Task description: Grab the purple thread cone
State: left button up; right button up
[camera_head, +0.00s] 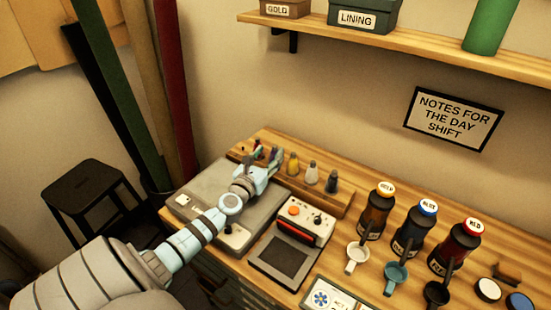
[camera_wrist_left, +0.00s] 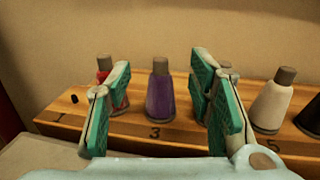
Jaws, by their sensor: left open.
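The purple thread cone (camera_wrist_left: 160,97) stands upright on the wooden rack (camera_wrist_left: 158,131), above the number 3, in the left wrist view. My left gripper (camera_wrist_left: 160,82) is open, with one green-padded finger on each side of the cone as seen from the wrist. The cone appears a little beyond the fingers, and no contact shows. In the head view my left gripper (camera_head: 262,164) is over the left part of the rack and partly hides the cones there. My right gripper is not in view.
A red cone (camera_wrist_left: 103,76) is partly hidden behind the left finger. A white cone (camera_wrist_left: 272,103) and a dark cone (camera_wrist_left: 312,117) stand to the right. A yellow cone (camera_head: 293,164) shows in the head view. Bottles, cups and a machine (camera_head: 297,222) occupy the table.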

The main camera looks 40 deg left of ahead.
aim_at(274, 149)
pick_arm(q)
jog(key=b+x, duration=0.1)
jog(key=x, duration=0.1)
jog(key=f+b+x, duration=0.1)
jog(key=x, duration=0.1)
jog(key=shift+w+a, duration=0.1)
jog(key=shift+w, duration=0.15)
jog(key=shift+w+r, duration=0.1)
jog(key=shift+w, duration=0.1)
jog(key=shift+r, duration=0.1)
grip_shut()
notch_tip(274, 149, up, 20)
jog(key=p, duration=1.8)
jog(key=shift+p, duration=0.4)
